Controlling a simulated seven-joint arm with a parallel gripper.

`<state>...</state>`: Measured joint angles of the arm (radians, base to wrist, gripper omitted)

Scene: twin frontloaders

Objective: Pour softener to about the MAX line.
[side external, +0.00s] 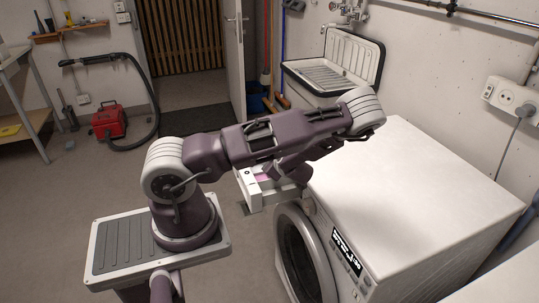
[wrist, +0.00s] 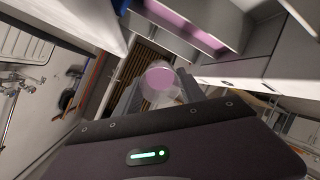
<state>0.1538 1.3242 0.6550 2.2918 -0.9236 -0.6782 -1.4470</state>
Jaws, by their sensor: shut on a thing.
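A clear round cup (wrist: 149,74) with pink softener (wrist: 162,78) in it is in the middle of the wrist view. My gripper (wrist: 161,96) is shut on this cup; its fingers are partly hidden behind the cup and the gripper body. The open white drawer (side external: 253,192) stands out from the left side of the washer in the side view, with pink showing in it. In the wrist view a pale drawer wall (wrist: 231,22) bounds a compartment with pink liquid. I cannot make out the MAX line. My arm hides the gripper and cup in the side view.
The white washing machine (side external: 420,190) stands right of my arm, with its round door (side external: 301,262) in front. A sink (side external: 325,75) is behind. A red vacuum cleaner (side external: 108,122) lies at the far left. Open floor lies between my base and the door.

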